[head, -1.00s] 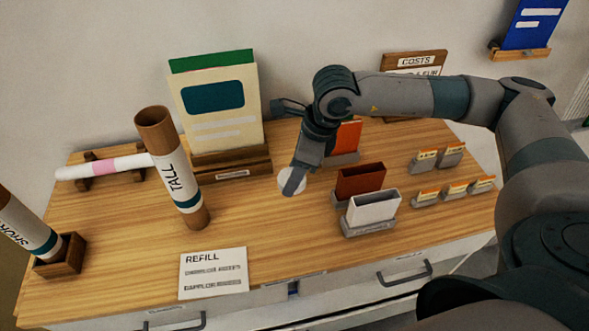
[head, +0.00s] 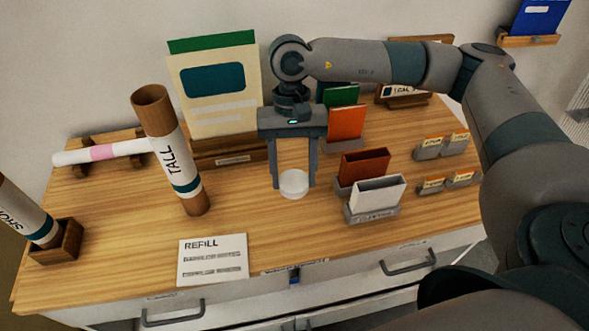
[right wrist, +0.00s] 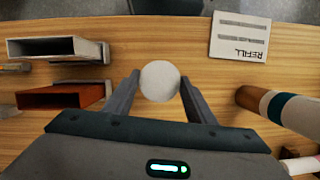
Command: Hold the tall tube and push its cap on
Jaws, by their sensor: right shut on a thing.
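The tall tube (head: 172,148), brown with a white "TALL" label and teal band, stands on the table at left, leaning in the head view, its open end up. In the right wrist view its lower part (right wrist: 270,104) shows at right. The round white cap (head: 293,184) is right of the tube; it also shows in the right wrist view (right wrist: 160,80). My right gripper (head: 294,186) points down and is shut on the cap, at or just above the tabletop; I cannot tell which. My left gripper is not in view.
A short tube (head: 25,215) sits in a wooden holder (head: 68,243) at left. A white-and-pink roll (head: 100,152) lies behind the tall tube. A REFILL card (head: 213,262) lies in front. White (head: 376,198) and red-brown (head: 362,168) holders stand close right of my gripper.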

